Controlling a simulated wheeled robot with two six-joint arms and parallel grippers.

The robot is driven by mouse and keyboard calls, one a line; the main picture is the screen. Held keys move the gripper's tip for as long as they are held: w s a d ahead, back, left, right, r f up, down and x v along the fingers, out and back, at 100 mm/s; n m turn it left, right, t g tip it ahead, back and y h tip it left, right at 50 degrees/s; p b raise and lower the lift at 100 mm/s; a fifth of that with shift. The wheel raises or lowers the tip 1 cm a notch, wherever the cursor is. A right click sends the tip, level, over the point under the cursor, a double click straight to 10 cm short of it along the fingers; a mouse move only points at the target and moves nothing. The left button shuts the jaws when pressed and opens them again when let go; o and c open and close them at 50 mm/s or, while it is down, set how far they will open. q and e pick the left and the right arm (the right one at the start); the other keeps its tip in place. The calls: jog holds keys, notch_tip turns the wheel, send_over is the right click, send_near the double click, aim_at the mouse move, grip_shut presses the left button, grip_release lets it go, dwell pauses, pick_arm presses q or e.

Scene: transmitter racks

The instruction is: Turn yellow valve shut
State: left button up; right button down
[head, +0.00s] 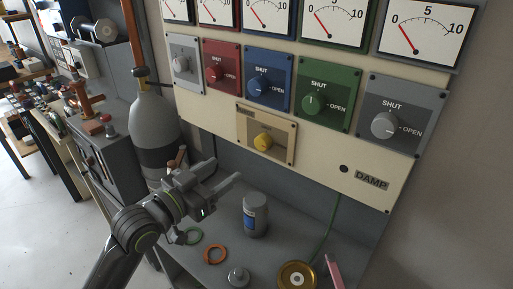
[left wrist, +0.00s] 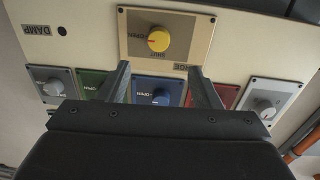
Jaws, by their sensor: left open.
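The yellow valve (head: 263,142) is a round knob on a beige plate (head: 280,153), low on the cream panel in the head view. In the left wrist view, which shows the panel upside down, the yellow valve (left wrist: 158,39) sits beyond the fingertips, with SHUT and OPEN lettering on its plate. I cannot tell clearly where its pointer stands. My left gripper (head: 224,172) is open and empty, to the lower left of the valve and apart from it. Its two fingers also show in the left wrist view (left wrist: 158,72). My right gripper is in neither view.
Above the yellow valve is a row of other knobs, including red (head: 216,73), blue (head: 263,86) and green (head: 312,103). Below, a grey shelf (head: 205,270) holds a grey canister (head: 255,215) and rings. A grey cylinder (head: 158,130) stands left of the panel.

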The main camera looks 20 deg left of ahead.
aim_at(260, 146)
pick_arm(q)
jog(key=p+x, duration=0.2)
jog(key=x, duration=1)
jog(key=shift+w+d, duration=0.1)
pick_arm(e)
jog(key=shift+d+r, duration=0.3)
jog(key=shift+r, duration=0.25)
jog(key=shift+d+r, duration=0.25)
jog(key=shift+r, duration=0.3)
pick_arm(q)
jog(key=c, duration=1)
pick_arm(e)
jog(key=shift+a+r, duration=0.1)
